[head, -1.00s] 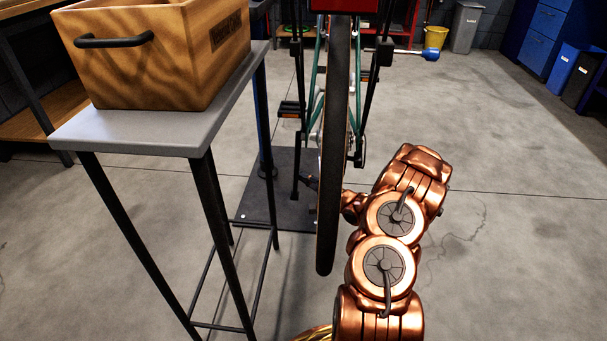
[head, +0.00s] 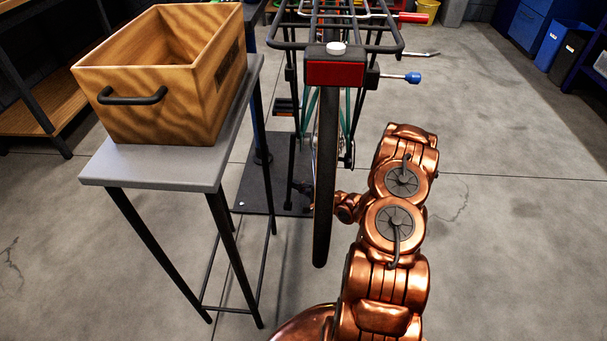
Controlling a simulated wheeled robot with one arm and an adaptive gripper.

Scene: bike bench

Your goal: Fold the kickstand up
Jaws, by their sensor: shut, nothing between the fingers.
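The bicycle (head: 324,190) stands with its rear wheel toward me. A thin dark rod, which looks like the kickstand (head: 290,172), hangs nearly upright left of the wheel, its lower end near the dark floor plate. My copper arm reaches in from the right, behind the wheel. Only the dark tip of my gripper (head: 304,187) shows left of the wheel, close beside the rod. The wheel hides the rest of it. The fingers are small here but shut and empty. I cannot tell whether they touch the rod.
A grey-topped table (head: 150,168) with a wooden box (head: 140,120) stands close on the left. A dark floor plate (head: 250,192) lies under the bicycle. The rear rack (head: 290,42) and red reflector (head: 336,74) overhang the wheel. The floor at right is clear.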

